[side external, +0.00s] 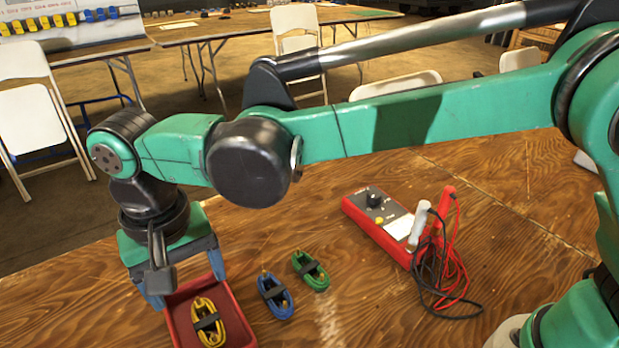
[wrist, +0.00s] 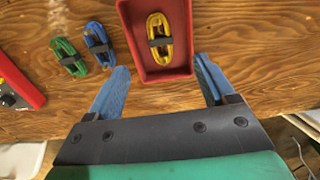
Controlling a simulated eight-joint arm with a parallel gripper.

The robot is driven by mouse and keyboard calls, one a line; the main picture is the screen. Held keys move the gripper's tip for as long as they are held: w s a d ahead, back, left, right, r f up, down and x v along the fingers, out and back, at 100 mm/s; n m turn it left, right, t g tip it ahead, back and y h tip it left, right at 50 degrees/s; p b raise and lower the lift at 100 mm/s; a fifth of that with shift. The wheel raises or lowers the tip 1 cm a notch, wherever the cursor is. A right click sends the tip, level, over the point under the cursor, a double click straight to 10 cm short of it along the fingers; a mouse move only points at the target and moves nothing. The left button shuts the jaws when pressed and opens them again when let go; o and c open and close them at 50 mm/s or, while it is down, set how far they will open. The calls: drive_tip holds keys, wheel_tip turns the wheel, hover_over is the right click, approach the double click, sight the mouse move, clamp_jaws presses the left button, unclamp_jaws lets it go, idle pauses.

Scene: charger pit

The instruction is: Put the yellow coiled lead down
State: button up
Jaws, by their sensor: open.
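The yellow coiled lead (side external: 208,321), bound with a black strap, lies in the red tray (side external: 248,333). In the wrist view the yellow lead (wrist: 160,40) rests on the tray floor, inside the walls of the red tray (wrist: 128,32). My gripper (side external: 187,288) is open, with its blue fingers spread wide and nothing between them. In the wrist view my gripper (wrist: 162,82) has one finger on each side of the tray's near end, apart from the lead. I cannot tell the exact height of the fingertips over the tray.
A blue coiled lead (side external: 275,296) and a green coiled lead (side external: 311,271) lie on the wooden table right of the tray. A red meter (side external: 380,222) with red and black probe leads (side external: 440,262) lies farther right. Bare table lies between the green lead and the meter.

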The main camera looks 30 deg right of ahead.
drive_tip(key=w+d+r+t+y, duration=0.1)
drive_tip(key=d+r, duration=0.3)
drive_tip(key=d, duration=0.3)
drive_tip(key=w+d+r+t, duration=0.1)
drive_tip(key=d+r+t, duration=0.15)
drive_tip(key=d, duration=0.45)
drive_tip(key=s+d+f+t, duration=0.1)
drive_tip(key=s+d+t, duration=0.1)
drive_tip(key=d, duration=0.6)
drive_tip(key=s+d+f+t+h, duration=0.1)
drive_tip(key=s+d+f, duration=0.1)
drive_tip(key=d, duration=0.6)
drive_tip(key=shift+s+d+f+t, duration=0.2)
drive_tip(key=shift+s+t, duration=0.15)
drive_tip(key=shift+s, duration=0.4)
drive_tip(key=shift+a, duration=0.1)
